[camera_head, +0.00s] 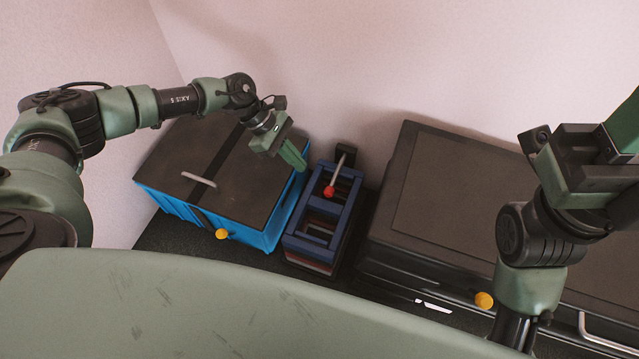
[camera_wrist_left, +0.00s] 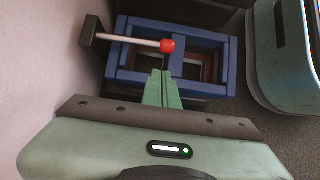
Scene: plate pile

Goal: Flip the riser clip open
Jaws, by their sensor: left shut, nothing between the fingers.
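The riser clip (camera_head: 336,174) is a grey lever with a red ball tip, pivoted on a dark block at the back of a blue frame (camera_head: 294,243). In the left wrist view the lever (camera_wrist_left: 137,40) lies across the blue frame (camera_wrist_left: 215,89), its red ball over the middle. My left gripper (camera_head: 300,165) is shut and empty, left of the lever in the head view. In the left wrist view its fingertips (camera_wrist_left: 162,75) are just below the red ball; I cannot tell whether they touch. My right gripper is partly cut off at the right edge; its fingertips are not visible.
A blue box (camera_head: 261,238) with a dark lid and white handle stands left of the frame. A large black case (camera_head: 400,262) stands to the right. Yellow knobs (camera_head: 222,234) show at the front. A pink wall (camera_head: 330,60) is close behind the frame.

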